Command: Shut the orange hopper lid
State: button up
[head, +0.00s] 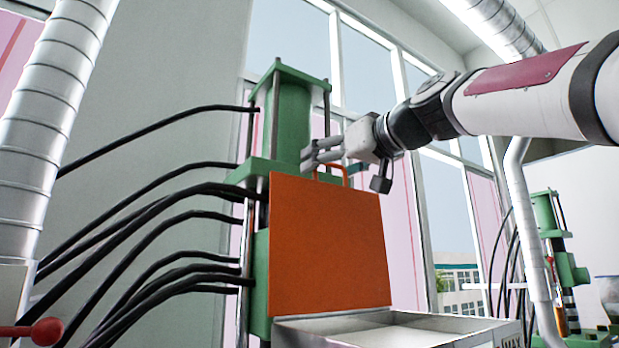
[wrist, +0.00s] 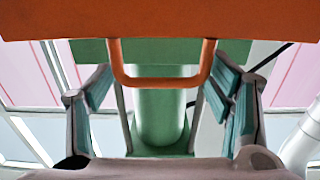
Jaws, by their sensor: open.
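The orange hopper lid (head: 328,245) stands raised, nearly upright, at the back edge of the metal hopper (head: 400,335) in the head view. Its orange loop handle (head: 345,168) is on the top edge. In the wrist view the lid (wrist: 160,18) crosses the top, and its handle (wrist: 160,82) hangs between the two fingers. My gripper (head: 312,155) is at the lid's top edge in the head view, by the handle. In the wrist view my gripper (wrist: 162,95) is open, one finger on each side of the handle. I cannot tell whether a finger touches it.
A green press column (head: 287,115) stands close behind the lid. Several black hoses (head: 160,205) run to it from the left. A silver duct (head: 45,125) is at the far left, with a red knob (head: 47,331) below. Another green machine (head: 553,250) stands at the right.

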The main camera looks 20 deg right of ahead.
jog(key=shift+w, duration=0.2)
jog(key=c, duration=1.4)
jog(key=shift+s+b, duration=0.15)
jog(key=shift+b, duration=0.35)
